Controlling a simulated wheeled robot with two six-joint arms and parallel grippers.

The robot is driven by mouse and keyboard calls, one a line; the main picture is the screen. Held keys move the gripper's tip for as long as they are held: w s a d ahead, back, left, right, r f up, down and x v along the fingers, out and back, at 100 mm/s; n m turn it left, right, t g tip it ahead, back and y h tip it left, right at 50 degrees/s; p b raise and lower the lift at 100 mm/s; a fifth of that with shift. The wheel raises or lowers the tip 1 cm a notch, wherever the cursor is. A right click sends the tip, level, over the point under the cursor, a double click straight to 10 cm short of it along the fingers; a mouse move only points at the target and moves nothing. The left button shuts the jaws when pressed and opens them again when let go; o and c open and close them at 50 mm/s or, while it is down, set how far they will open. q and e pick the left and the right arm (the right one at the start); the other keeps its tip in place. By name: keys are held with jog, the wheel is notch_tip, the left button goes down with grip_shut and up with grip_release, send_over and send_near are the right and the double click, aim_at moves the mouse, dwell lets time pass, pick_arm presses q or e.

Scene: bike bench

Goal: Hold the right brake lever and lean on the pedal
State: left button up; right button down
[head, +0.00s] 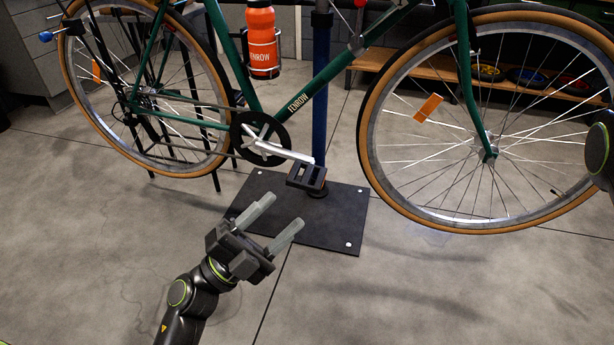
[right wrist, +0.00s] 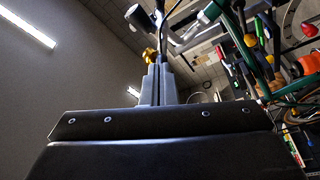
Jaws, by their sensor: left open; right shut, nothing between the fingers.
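The green bicycle (head: 322,77) stands clamped on a blue post in the head view. Its black pedal (head: 307,176) sits at the end of a silver crank arm (head: 285,152), low and right of the chainring. My left gripper (head: 287,210) is open and empty, its two grey fingers pointing up and right, just below and left of the pedal and apart from it in the picture. My right gripper (right wrist: 159,66) shows in the right wrist view with its fingers together and nothing visible between them. I cannot make out the right brake lever for certain; the handlebar is outside the head view.
A black base plate (head: 345,225) lies under the post. The front wheel (head: 380,140) and rear wheel (head: 75,85) flank it. An orange bottle (head: 262,40) is on the frame. A low wooden shelf (head: 430,68) stands behind. The grey floor in front is clear.

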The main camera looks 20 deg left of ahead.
pick_arm(q)
jog(key=w+a+f+y, duration=0.1)
jog(key=w+f+y, duration=0.5)
jog(key=w+f, duration=0.25)
jog(key=g+y, duration=0.1)
jog(key=y, duration=0.4)
send_near(299, 187)
jog(key=w, duration=0.2)
jog(key=shift+m, duration=0.4)
jog(key=shift+d+x, duration=0.15)
jog(key=shift+x, duration=2.55)
jog(key=shift+d+x, duration=0.15)
jog(key=shift+x, duration=2.6)
jog(key=shift+s, duration=0.1)
jog(key=shift+c, duration=0.2)
grip_shut()
